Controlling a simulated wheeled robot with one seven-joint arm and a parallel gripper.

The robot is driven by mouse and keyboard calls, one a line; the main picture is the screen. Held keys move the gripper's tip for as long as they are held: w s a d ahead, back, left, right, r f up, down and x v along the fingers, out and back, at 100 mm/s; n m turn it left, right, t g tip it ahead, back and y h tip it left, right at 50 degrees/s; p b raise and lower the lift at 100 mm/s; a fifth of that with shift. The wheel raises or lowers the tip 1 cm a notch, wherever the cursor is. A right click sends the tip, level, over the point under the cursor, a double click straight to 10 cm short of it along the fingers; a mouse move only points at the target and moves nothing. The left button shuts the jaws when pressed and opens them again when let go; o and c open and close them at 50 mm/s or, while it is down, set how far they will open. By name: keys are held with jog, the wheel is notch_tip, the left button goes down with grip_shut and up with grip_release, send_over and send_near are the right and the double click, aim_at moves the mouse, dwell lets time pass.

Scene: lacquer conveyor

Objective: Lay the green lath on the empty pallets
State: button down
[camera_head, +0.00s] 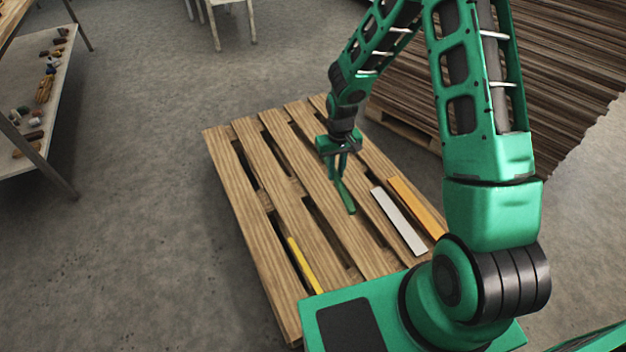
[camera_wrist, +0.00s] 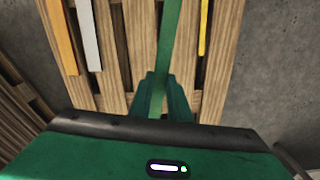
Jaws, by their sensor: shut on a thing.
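My gripper (camera_head: 340,165) is shut on the green lath (camera_head: 346,199), above the middle of a wooden pallet (camera_head: 243,195). The lath sticks out between the fingers and slants downward in the head view. In the wrist view the lath (camera_wrist: 169,35) runs away from my gripper (camera_wrist: 163,90) toward the top edge, over the pallet slats. I cannot tell whether its far end touches the pallet. The fingers hide its near end.
A white lath (camera_head: 399,221) and an orange lath (camera_head: 417,207) lie on the pallet's right side, and a yellow lath (camera_head: 303,266) at its left. Stacked brown boards (camera_head: 560,60) stand behind right. A shelf table (camera_head: 50,90) holds small items. Floor at left is clear.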

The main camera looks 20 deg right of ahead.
jog(key=s+a+f+n, duration=0.1)
jog(key=s+a+f, duration=0.35)
jog(key=f, duration=0.35)
jog(key=s+a+f, duration=0.3)
jog(key=s+f, duration=0.2)
jog(key=f, duration=0.2)
jog(key=s+a+f+n, duration=0.1)
jog(key=s+a+f, duration=0.35)
jog(key=f, duration=0.35)
send_over(333, 251)
notch_tip(333, 251, down, 7)
jog(key=shift+r, duration=0.2)
jog(key=shift+d+f, duration=0.1)
jog(key=shift+f, duration=1.9)
jog(key=c, duration=1.8)
grip_release()
jog(key=shift+f, duration=0.1)
jog(key=shift+o, duration=0.7)
